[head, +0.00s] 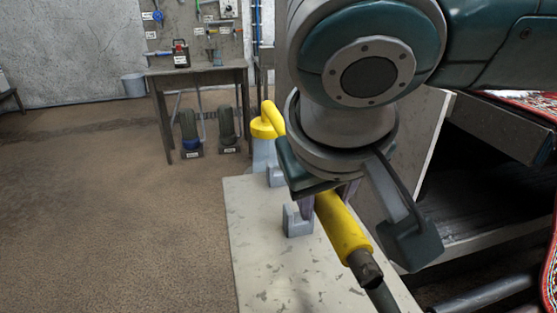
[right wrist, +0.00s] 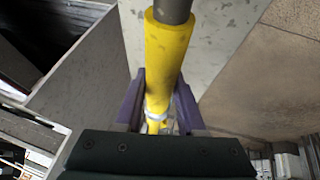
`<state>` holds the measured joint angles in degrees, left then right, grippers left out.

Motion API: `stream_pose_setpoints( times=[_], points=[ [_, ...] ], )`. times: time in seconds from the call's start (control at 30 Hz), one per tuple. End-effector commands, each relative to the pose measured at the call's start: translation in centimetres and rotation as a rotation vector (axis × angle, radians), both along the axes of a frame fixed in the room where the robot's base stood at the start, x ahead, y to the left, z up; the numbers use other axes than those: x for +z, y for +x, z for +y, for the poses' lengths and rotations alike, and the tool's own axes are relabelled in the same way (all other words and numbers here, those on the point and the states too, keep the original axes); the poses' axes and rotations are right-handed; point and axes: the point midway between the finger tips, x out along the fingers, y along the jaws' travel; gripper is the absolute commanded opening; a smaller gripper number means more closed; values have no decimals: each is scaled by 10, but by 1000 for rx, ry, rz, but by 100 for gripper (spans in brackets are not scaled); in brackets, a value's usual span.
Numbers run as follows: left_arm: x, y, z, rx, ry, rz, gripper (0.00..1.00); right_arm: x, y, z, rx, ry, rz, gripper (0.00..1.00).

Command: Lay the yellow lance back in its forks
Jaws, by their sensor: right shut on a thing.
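The yellow lance (head: 342,228) is in my right gripper (head: 328,192), which is shut around its yellow sleeve. The lance slants, with its dark metal end (head: 366,268) toward the front right. In the right wrist view the lance (right wrist: 165,60) runs lengthwise between the two purple fingers (right wrist: 158,102). A grey fork (head: 297,222) stands on the pale bench top, just left of the lance. Another grey fork (head: 275,177) stands farther back, partly hidden by my gripper. Whether the lance touches either fork is unclear. My left gripper is out of view.
The pale bench top (head: 262,270) is clear in front of the near fork. A yellow curved piece (head: 266,122) stands at its far end; its link to the lance is hidden. A machine with a patterned rug (head: 548,275) is at the right. A worktable (head: 195,70) stands behind.

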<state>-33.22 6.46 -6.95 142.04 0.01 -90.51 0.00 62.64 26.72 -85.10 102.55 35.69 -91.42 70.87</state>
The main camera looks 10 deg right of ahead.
Motion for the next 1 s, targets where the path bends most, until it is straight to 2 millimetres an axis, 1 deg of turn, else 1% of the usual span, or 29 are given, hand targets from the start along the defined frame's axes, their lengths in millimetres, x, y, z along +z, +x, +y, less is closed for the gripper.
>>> stream_pose_setpoints(
  times=[0.03,0.6,0.67,1.0],
  points=[
    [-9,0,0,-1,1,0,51,-6,2,0,0,1,-7,0],
    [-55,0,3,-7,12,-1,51,-44,1,0,1,2,-6,0],
    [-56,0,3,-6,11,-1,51,-46,1,0,0,1,-4,0],
    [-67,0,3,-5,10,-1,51,-74,1,1,0,1,-3,0]
  ],
)
